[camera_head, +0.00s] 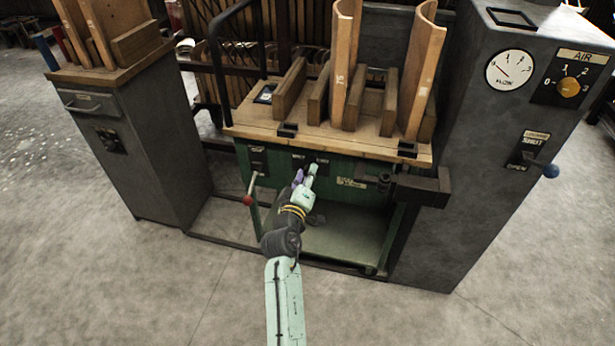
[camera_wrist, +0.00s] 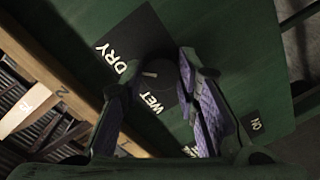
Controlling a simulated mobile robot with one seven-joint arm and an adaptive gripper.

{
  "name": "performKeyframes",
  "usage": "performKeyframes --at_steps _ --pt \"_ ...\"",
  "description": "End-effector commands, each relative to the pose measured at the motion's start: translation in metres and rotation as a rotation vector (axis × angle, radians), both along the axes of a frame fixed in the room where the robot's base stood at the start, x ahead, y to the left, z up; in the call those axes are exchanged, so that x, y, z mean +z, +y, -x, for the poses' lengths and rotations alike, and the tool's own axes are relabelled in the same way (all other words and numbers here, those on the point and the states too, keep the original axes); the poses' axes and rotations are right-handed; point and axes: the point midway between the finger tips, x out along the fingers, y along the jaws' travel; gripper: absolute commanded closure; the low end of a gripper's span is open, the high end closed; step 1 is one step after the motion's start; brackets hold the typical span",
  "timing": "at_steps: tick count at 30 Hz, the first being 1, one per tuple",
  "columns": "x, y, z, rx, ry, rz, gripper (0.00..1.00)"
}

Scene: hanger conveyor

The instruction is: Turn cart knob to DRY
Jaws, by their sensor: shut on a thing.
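The green cart (camera_head: 350,185) stands in the middle of the head view, with a dark control plate on its front panel. In the wrist view the black plate (camera_wrist: 135,38) carries the words DRY and WET in white. The dark round knob (camera_wrist: 160,88) sits beside these words, with a short pale mark on its face near the side of the lettering. My gripper (camera_head: 306,175) reaches the panel from the front. In the wrist view its purple-padded fingers (camera_wrist: 160,72) are shut on the knob, one on each side. The fingers hide part of the knob and plate.
A red-tipped lever (camera_head: 248,199) sticks out left of my gripper. The wooden cart top (camera_head: 265,118) overhangs the panel. A grey cabinet (camera_head: 480,190) with gauge and AIR dial stands right; another cabinet (camera_head: 150,150) stands left. Front floor is clear.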

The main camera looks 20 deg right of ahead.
Motion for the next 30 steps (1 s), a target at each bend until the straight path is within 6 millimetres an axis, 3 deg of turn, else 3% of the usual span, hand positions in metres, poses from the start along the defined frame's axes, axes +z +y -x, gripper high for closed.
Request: performKeyframes --at_steps 9,10,18,30 --pt "0.0000 0.0000 0.0000 0.000 -0.001 -0.002 0.99" --pt "0.0000 0.0000 0.0000 0.000 -0.001 -0.002 0.69" --pt "0.0000 0.0000 0.0000 0.000 -0.001 -0.001 0.51" --pt "-0.0008 0.0044 0.0058 0.001 0.001 -0.001 0.51"
